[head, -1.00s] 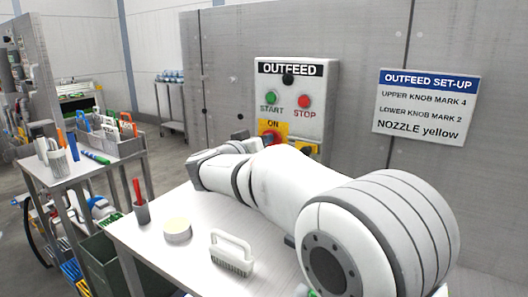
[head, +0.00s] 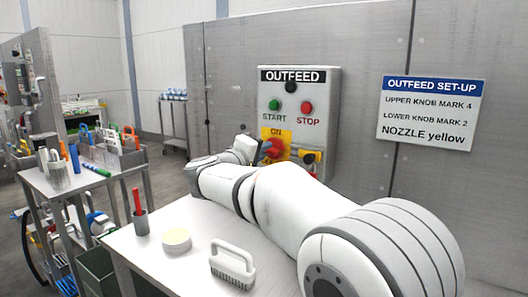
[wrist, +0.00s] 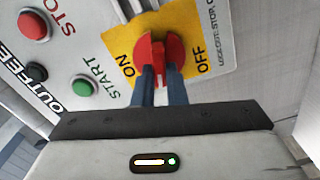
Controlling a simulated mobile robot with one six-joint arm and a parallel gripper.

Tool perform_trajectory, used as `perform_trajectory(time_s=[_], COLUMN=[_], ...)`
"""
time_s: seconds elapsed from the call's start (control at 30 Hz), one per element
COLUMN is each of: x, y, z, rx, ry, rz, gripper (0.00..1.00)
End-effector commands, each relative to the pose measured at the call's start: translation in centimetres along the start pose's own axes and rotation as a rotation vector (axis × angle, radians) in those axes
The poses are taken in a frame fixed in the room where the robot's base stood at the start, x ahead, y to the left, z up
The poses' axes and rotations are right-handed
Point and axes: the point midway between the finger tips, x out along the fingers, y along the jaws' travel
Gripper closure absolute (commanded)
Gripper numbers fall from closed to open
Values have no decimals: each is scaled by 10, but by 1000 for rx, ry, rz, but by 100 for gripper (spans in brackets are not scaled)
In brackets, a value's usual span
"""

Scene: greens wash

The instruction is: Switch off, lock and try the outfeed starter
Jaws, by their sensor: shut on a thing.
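The OUTFEED starter box (head: 327,110) is on the grey wall panel, with a green START button (head: 274,105), a red STOP button (head: 307,107) and a dark round lamp (head: 290,87). Below them is a red rotary switch (head: 275,149) on a yellow ON/OFF plate (wrist: 203,28). In the wrist view my gripper (wrist: 158,72) is shut on the red handle (wrist: 158,50), one finger each side. The handle lies between the ON and OFF words; which one it marks I cannot tell. A yellow and dark item (head: 309,156) beside the switch is partly hidden by my arm.
A cart (head: 60,185) with tools is at left. The OUTFEED SET-UP sign (head: 430,112) hangs at right.

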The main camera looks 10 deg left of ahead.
Motion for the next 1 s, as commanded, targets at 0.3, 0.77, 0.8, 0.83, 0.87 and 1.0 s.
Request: perform_trajectory(time_s=[0.3, 0.77, 0.8, 0.83, 0.87, 1.0], x=[0, 0, 0, 0, 0, 0], y=[-2, -4, -4, -4, -4, -4], z=[0, 1, 1, 1, 1, 1], rx=[-209, -310, -311, -312, -312, -312], ry=[0, 0, 0, 0, 0, 0], rz=[0, 0, 0, 0, 0, 0], gripper=[100, 100, 100, 100, 100, 100])
